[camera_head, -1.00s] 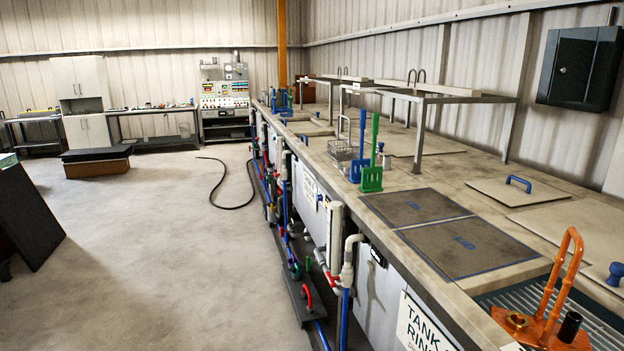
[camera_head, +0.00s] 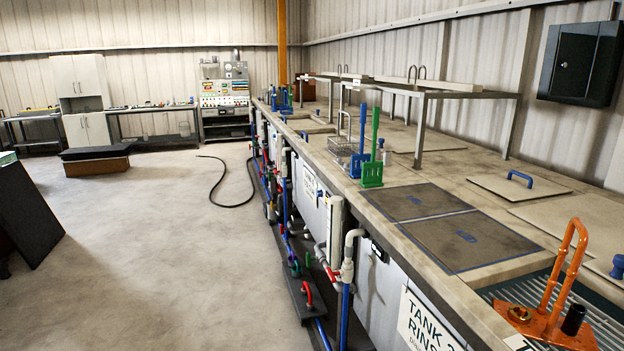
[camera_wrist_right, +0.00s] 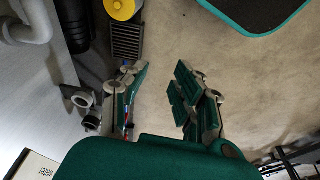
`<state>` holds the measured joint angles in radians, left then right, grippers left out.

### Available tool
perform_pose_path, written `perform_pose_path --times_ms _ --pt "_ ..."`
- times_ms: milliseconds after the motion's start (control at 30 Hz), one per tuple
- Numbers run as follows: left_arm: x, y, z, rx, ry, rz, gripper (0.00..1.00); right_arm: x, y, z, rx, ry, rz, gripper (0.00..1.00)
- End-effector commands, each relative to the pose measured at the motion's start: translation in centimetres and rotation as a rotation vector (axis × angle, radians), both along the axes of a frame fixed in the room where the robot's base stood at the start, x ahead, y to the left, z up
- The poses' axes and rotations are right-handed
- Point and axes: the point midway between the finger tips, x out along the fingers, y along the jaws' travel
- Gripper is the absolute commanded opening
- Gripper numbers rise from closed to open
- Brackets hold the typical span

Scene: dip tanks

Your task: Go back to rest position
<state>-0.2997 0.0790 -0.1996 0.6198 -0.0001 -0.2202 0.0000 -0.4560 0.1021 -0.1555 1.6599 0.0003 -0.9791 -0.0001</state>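My right gripper (camera_wrist_right: 155,100) shows in the right wrist view with its two green-padded fingers apart and nothing between them. Bare floor lies beyond the gap. The tank side with grey pipes is to its left, apart from it. Neither gripper shows in the head view, and my left gripper is in no view. In the head view the long tank bench (camera_head: 450,196) runs along the right side. An orange rack with a tall handle (camera_head: 556,290) stands at its near end.
A green paddle (camera_head: 373,150) and a blue paddle (camera_head: 360,140) stand on the bench. Pipes and valves (camera_head: 345,265) stick out along its front. A black hose (camera_head: 222,190) lies on the floor. A dark panel (camera_head: 32,215) leans at the left.

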Motion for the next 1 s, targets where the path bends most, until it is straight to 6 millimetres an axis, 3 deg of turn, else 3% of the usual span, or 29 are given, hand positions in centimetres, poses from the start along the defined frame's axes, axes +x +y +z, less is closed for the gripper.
perform_pose_path --times_ms 33,200,300,400,567,1000 --pt "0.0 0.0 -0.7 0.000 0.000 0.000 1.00 -1.4 -0.2 -3.8 -0.004 0.024 0.003 0.29" --pt "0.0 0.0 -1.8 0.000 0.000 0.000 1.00 -6.7 -1.0 -13.1 -0.009 0.068 0.011 0.29" --pt "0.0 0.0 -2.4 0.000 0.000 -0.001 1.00 -10.3 -1.7 -17.1 -0.012 0.089 0.017 0.29" --pt "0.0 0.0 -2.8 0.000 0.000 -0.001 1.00 -13.6 -2.3 -19.8 -0.016 0.105 0.022 0.29" --pt "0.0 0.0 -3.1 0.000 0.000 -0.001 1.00 -16.8 -3.0 -21.7 -0.018 0.118 0.026 0.29" --pt "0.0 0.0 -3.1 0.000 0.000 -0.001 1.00 -16.8 -3.0 -21.7 -0.018 0.118 0.026 0.29"
